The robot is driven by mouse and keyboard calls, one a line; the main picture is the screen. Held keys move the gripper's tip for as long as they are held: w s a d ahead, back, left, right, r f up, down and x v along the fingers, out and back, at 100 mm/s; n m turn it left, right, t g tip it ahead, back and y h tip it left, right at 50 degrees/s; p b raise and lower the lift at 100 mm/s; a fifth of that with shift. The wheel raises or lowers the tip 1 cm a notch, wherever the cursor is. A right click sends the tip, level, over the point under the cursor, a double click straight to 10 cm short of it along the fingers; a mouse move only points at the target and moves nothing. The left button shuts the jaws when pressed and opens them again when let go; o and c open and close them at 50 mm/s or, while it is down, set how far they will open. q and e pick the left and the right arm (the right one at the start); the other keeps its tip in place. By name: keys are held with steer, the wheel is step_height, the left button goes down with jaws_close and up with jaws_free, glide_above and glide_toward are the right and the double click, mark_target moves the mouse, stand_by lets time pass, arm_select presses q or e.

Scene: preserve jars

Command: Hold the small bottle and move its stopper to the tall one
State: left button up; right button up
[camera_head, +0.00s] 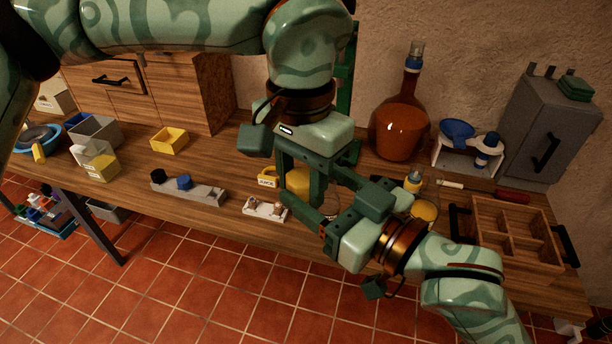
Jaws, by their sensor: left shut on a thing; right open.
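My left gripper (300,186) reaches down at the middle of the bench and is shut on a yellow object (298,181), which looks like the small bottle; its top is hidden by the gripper. My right gripper (324,196) is open, with its fingers close beside the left gripper's fingers. A round brown flask (400,130) with a long neck stands behind to the right, the tallest bottle in view. A clear and blue piece (415,56) sits at its mouth.
A divided wooden tray (512,232) and a grey cabinet (545,130) stand at the right. A white stand (468,158) holds blue items. A grey block with dark knobs (190,190) and a yellow box (169,140) lie left. A small white rack (265,209) is near the front edge.

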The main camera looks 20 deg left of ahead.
mark_target(305, 177)
steer(key=shift+x, duration=1.65)
steer(key=shift+d, duration=0.1)
steer(key=c, duration=1)
arm_select(q)
steer(key=shift+s, duration=0.1)
arm_select(e)
steer(key=shift+w, duration=0.15)
arm_select(q)
steer(key=o, duration=1.2)
steer(key=shift+c, duration=0.2)
arm_select(e)
steer(key=shift+d, duration=0.1)
